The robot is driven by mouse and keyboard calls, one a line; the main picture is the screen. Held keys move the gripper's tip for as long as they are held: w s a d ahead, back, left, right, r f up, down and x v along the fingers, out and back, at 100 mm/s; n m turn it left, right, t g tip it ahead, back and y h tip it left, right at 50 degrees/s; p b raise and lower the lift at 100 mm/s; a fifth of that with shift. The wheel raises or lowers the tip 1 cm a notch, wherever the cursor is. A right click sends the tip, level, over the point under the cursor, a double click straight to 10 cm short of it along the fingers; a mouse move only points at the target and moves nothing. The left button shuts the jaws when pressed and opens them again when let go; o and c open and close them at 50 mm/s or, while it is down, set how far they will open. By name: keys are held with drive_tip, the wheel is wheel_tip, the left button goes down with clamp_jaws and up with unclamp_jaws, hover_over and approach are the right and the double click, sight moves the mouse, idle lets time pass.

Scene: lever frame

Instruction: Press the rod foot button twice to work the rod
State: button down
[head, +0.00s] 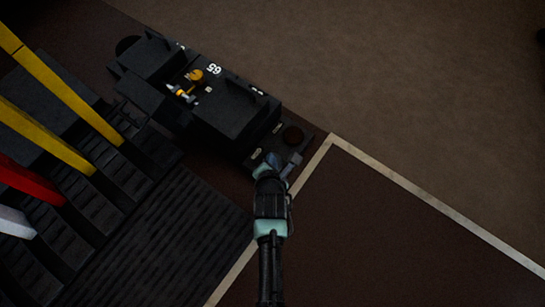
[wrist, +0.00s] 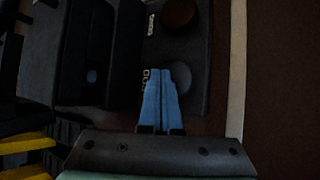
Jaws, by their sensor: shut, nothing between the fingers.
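A dark foot plate (wrist: 198,52) carries two round buttons. One is a brownish round button (wrist: 180,13) at the top of the wrist view; it also shows in the head view (head: 292,135). The other is a dark grey round button (wrist: 183,78). In the head view my gripper (head: 272,163) covers that end of the plate.
A black lever housing (head: 232,112), with small yellow parts on it, stands beside the plate. Yellow levers (head: 62,88), a red lever (head: 28,182) and a white lever (head: 15,222) rise at the left. Brown floor with a pale line (head: 430,211) lies open at the right.

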drive_tip(key=shift+r, duration=0.1)
wheel_tip(320, 180, up, 5)
drive_tip(key=p, duration=0.5)
drive_tip(key=shift+p, duration=0.3)
idle(0.6)
